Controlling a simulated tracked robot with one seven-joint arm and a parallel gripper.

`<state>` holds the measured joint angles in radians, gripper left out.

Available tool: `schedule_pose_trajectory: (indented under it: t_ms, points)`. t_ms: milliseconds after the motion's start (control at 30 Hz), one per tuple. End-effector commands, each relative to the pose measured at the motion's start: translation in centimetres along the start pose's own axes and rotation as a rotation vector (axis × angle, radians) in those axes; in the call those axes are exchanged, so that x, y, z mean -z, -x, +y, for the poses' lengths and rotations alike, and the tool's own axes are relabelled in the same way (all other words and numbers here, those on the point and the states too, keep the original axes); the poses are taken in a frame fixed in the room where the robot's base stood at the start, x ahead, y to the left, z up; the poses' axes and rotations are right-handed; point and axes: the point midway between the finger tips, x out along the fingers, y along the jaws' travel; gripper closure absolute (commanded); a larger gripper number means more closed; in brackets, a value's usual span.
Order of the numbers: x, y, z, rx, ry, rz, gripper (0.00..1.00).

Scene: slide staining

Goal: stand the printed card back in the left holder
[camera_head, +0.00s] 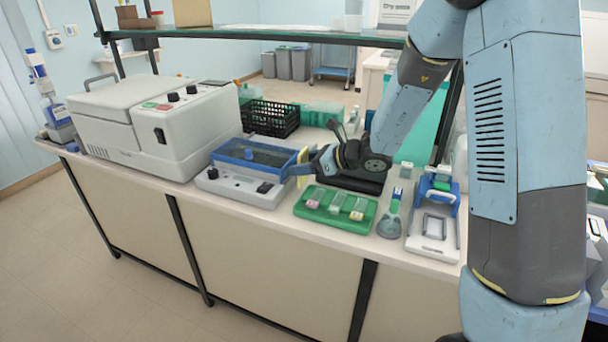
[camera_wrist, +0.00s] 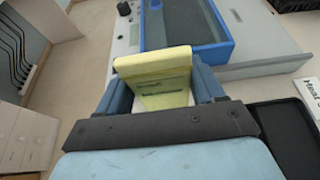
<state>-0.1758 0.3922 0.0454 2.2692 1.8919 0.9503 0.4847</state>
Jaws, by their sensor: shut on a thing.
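The printed card (camera_wrist: 160,88) is pale yellow with dark lines of print, and it sits between the two blue fingers of my gripper (camera_wrist: 162,92) in the wrist view. My gripper (camera_head: 300,166) is shut on it. In the head view the card is a small yellow patch (camera_head: 304,157), partly hidden by the fingers. It is held in the air near the right end of the blue basin (camera_head: 224,164). I cannot tell which thing is the left holder.
A grey-white bath unit (camera_head: 222,188) carries the basin. A green rack (camera_head: 330,219) with several slides stands in front, with a white and blue stand (camera_head: 432,245) to its right. A black tray (camera_wrist: 285,130) with a printed label (camera_wrist: 310,92) lies right of my gripper.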

Motion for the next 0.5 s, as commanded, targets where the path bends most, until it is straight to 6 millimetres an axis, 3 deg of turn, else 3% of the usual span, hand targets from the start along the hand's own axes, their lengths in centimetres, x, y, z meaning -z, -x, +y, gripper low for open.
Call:
schedule_pose_trajectory:
  t_ms: [267,500]
  points:
    - [1.0,-0.9,-0.8,0.000,-0.002,0.001,0.67]
    - [3.5,-1.9,-0.7,-0.001,-0.001,0.001,0.67]
